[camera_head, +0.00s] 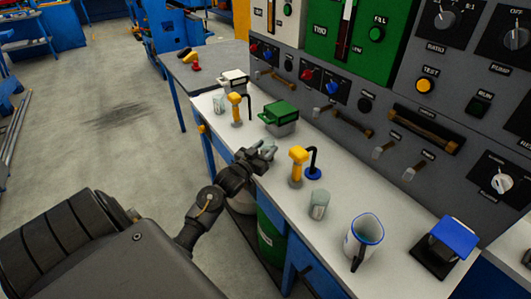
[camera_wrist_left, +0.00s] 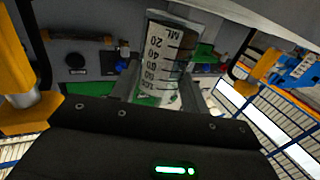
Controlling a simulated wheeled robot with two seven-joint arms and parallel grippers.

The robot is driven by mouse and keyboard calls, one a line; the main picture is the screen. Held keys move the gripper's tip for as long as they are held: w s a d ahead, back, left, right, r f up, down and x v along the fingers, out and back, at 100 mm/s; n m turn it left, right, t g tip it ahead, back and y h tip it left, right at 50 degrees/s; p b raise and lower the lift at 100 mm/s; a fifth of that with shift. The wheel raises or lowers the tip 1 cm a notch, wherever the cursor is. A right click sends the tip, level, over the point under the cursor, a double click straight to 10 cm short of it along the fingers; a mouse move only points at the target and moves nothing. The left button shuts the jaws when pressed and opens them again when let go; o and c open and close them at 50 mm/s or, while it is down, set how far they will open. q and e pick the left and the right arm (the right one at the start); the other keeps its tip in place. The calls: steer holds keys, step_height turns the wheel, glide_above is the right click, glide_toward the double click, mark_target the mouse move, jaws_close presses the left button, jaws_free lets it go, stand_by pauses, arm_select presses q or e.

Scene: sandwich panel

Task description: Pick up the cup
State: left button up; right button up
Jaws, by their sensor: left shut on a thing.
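A small clear measuring cup with an ML scale (camera_wrist_left: 166,58) is between the fingers of my left gripper (camera_wrist_left: 158,92) in the wrist view. In the head view my left gripper (camera_head: 262,152) is shut on this cup (camera_head: 269,146) at the bench's near edge, beside the green-lidded box. The fingers partly hide the cup there. I cannot tell whether it touches the bench. My right gripper is not in view.
The white bench (camera_head: 345,200) holds a green-lidded box (camera_head: 281,116), yellow taps (camera_head: 297,166), another clear cup (camera_head: 319,205), a blue-rimmed jug (camera_head: 363,241) and a blue-and-black device (camera_head: 445,245). A control panel (camera_head: 370,95) stands behind. Floor is open at left.

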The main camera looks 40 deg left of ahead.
arm_select(q)
steer(key=s+d+r, duration=0.6)
steer(key=s+r, duration=0.5)
steer(key=s, duration=0.1)
steer(key=shift+s+r+p, duration=0.3)
steer(key=shift+r+p, duration=0.05)
steer(key=shift+r, duration=0.05)
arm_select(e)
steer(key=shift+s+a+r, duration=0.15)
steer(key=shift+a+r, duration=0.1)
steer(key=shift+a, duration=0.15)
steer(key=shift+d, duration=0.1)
